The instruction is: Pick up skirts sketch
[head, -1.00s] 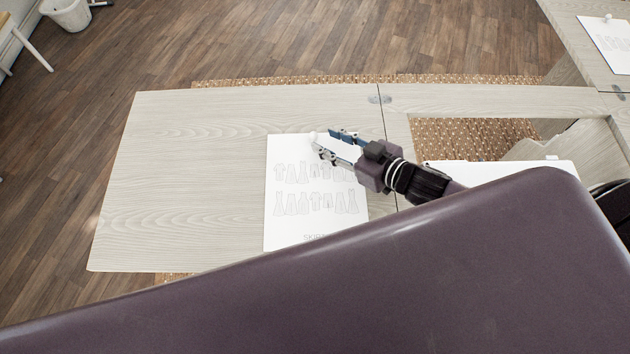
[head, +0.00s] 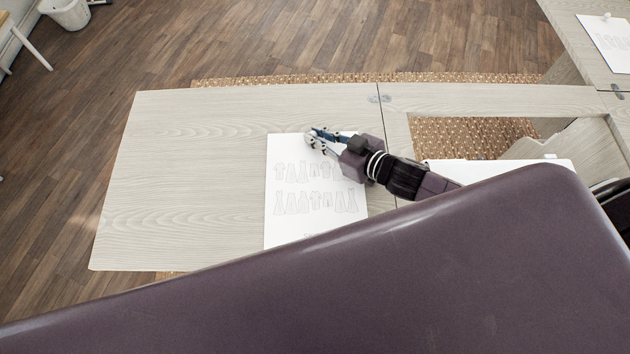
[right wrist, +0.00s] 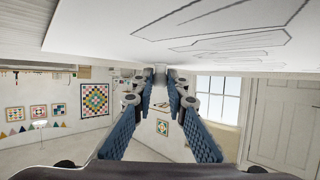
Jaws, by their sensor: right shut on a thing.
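The skirts sketch (head: 285,226) is a white sheet with two rows of outlined garments. It lies on the pale wooden tabletop (head: 185,180). My right gripper (head: 313,138) is at the sheet's top edge, shut on the small white knob there, which its fingers now hide. In the right wrist view the sheet (right wrist: 190,30) spans the top of the picture and the fingers (right wrist: 160,78) come together just below it. The sheet's lower edge is hidden behind a large purple surface in front. My left gripper is not in view.
Another white sheet (head: 500,172) lies right of the tabletop seam, partly hidden. A further sketch with a white knob (head: 612,42) lies at the upper right. A patterned rug (head: 460,140) shows through the table's opening. The tabletop left of the sketch is clear.

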